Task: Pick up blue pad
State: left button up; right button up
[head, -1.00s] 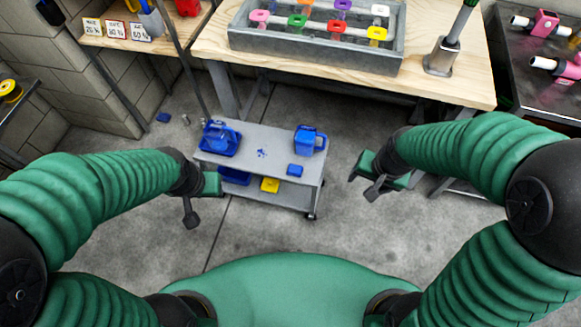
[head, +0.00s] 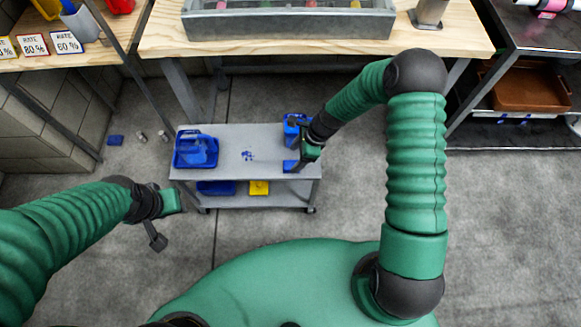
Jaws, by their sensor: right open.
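A small flat blue pad (head: 289,166) lies on the right part of the grey cart's top (head: 235,168). My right gripper (head: 300,163) is open just above and beside the pad's right side and covers part of it. I cannot tell whether they touch. My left gripper (head: 164,222) hangs in front of the cart's left side, away from the pad, and no object shows in it. Its fingers are too unclear to tell their opening.
On the cart stand a blue container (head: 196,150) at left and a blue jug (head: 293,128), partly behind my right arm. The lower shelf holds a yellow item (head: 259,187) and a blue bin (head: 216,187). A wooden workbench (head: 300,46) stands behind.

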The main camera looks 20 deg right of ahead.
aim_at(293, 164)
jog(key=shift+a+f+b, duration=0.3)
jog(key=shift+a+f, duration=0.25)
jog(key=shift+f, duration=0.15)
jog(key=f+b, duration=0.1)
jog(key=f, duration=0.1)
jog(key=d+f, duration=0.1)
jog(key=f, duration=0.1)
jog(key=shift+w+f+b, duration=0.15)
jog(key=shift+f+b, duration=0.1)
jog(key=shift+b, duration=0.15)
jog(key=shift+a+r, duration=0.15)
jog(key=shift+a, duration=0.3)
jog(key=shift+c, duration=0.7)
jog(key=shift+a, duration=0.2)
jog(key=c, duration=0.5)
pick_arm(q)
notch_tip(293, 164, down, 2)
jog(key=shift+s+d+f, duration=0.15)
pick_arm(e)
jog(key=shift+d, duration=0.4)
jog(key=c, duration=0.8)
jog(key=shift+a, duration=0.1)
